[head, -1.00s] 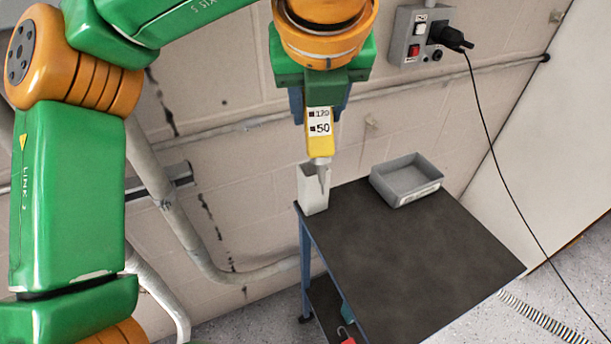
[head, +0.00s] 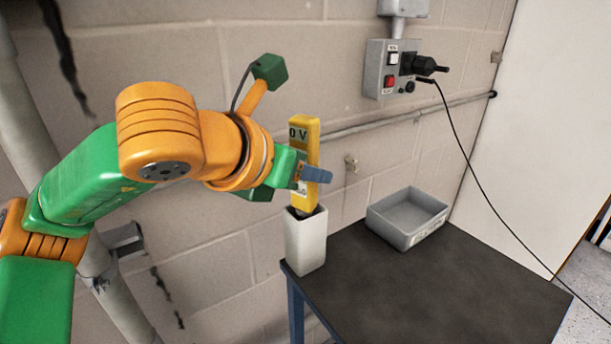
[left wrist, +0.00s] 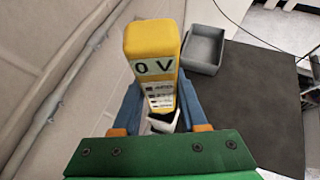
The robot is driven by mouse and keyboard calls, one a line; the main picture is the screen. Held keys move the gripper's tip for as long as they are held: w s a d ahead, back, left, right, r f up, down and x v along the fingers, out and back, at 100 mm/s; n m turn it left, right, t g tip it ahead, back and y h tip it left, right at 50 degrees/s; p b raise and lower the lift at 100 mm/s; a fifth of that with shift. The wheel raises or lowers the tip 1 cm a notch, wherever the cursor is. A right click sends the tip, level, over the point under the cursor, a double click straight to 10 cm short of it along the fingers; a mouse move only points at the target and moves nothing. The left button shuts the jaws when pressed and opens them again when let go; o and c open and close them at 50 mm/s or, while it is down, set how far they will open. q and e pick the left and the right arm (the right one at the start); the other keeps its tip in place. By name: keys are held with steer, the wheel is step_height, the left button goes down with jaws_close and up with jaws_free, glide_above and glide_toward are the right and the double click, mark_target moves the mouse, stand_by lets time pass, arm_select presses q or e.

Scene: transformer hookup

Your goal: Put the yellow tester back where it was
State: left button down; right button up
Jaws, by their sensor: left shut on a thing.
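The yellow tester (head: 304,130) is upright, with "0 V" showing on its upper face. My left gripper (head: 304,174) comes in from the left and is shut on the tester's middle. The white holder (head: 306,242) stands at the table's back left corner. The tester's lower end is at the holder's open top; how deep it sits inside is hard to tell. In the left wrist view the tester (left wrist: 152,45) stands between the two blue fingers, with part of the white holder (left wrist: 163,124) below it. My right gripper is not in view.
A grey open tray (head: 408,220) sits right of the holder on the dark tabletop (head: 430,290). The front of the tabletop is clear. A wall box (head: 392,70) has a black plug and a hanging cable (head: 470,165). The block wall is close behind.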

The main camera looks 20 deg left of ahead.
arm_select(q)
steer(key=shift+d, duration=0.1)
steer(key=shift+f+b, duration=0.15)
steer(key=shift+b, duration=0.15)
steer(key=shift+c, duration=2.2)
jaws_free()
steer(key=shift+r+p, duration=0.45)
steer(key=v, duration=1.2)
steer(key=shift+f, duration=0.15)
